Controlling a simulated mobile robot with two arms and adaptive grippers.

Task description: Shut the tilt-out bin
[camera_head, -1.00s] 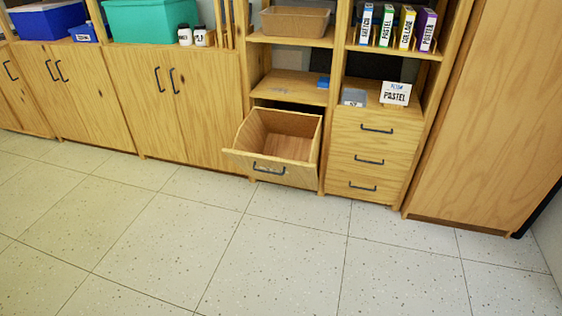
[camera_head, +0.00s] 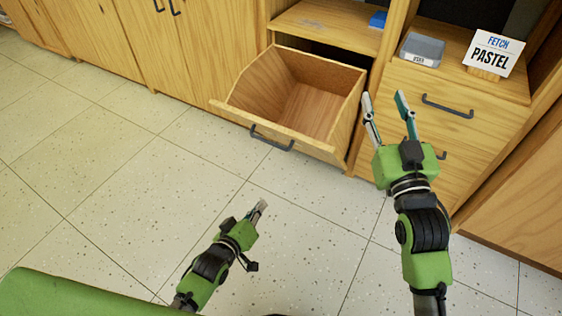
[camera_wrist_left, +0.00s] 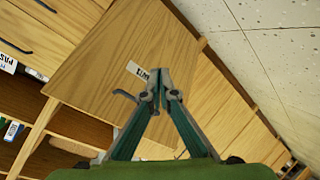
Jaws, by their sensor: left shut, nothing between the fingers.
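The wooden tilt-out bin (camera_head: 300,98) is tipped open at the base of the shelf unit, its empty inside showing and its front leaning out over the floor. A dark handle (camera_head: 270,138) sits on that front. In the left wrist view the bin front (camera_wrist_left: 110,55) shows with a white label and the handle. My left gripper (camera_head: 262,205) is shut and empty, in front of the bin and apart from it in the head view. Its closed tips (camera_wrist_left: 162,88) overlap the bin front in the wrist view. My right gripper (camera_head: 385,98) is open and empty, right of the bin.
A drawer stack (camera_head: 460,110) stands right of the bin, partly behind my right gripper. Above it are a grey box (camera_head: 421,50) and a "PASTEL" sign (camera_head: 492,52). Closed cabinets (camera_head: 110,35) stand to the left. The tiled floor (camera_head: 130,170) in front is clear.

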